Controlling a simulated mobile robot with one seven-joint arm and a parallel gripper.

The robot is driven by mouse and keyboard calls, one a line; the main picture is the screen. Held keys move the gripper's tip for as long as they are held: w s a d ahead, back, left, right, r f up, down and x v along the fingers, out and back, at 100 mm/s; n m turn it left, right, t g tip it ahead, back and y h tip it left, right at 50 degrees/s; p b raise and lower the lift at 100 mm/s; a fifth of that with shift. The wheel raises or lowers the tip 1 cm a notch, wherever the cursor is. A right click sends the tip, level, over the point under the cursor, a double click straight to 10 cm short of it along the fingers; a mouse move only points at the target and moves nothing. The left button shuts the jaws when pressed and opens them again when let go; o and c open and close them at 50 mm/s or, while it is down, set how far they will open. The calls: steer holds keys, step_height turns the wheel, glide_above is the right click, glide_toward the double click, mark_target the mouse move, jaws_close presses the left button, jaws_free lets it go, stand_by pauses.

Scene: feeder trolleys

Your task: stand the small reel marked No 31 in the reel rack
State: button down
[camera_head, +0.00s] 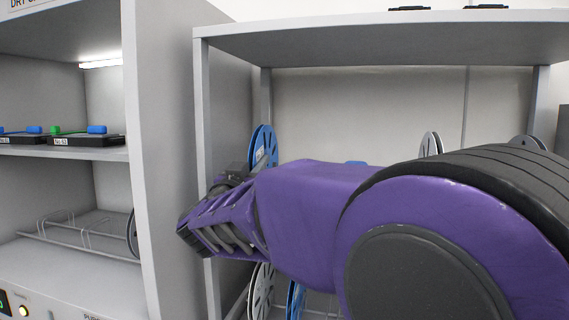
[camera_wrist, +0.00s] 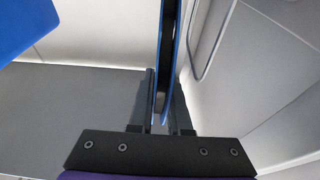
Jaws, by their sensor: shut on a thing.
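My gripper (camera_head: 238,170) is at the left end of my purple arm, in front of the grey shelving unit. In the wrist view my gripper (camera_wrist: 164,112) is shut on a thin blue reel (camera_wrist: 168,50), seen edge-on and upright between the fingers. The head view shows a blue reel (camera_head: 264,146) with a white label just beyond the gripper; its number is too small to read. More reels stand in the shelving unit (camera_head: 202,110), including a white reel (camera_head: 262,290) and a blue reel (camera_head: 295,298) low down. My arm hides much of this unit.
At left, a grey cabinet (camera_head: 150,150) has feeders (camera_head: 85,138) on its upper shelf. A wire rack (camera_head: 75,222) is on its lower shelf, with a dark reel (camera_head: 132,234) at its right end. A blue object (camera_wrist: 22,28) shows at the wrist view's upper left.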

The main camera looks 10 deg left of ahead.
steer(key=shift+f, duration=0.1)
steer(key=c, duration=0.8)
jaws_free()
steer(key=shift+s+f, duration=0.1)
steer(key=shift+b+v, duration=1.1)
steer(key=shift+v, duration=2.85)
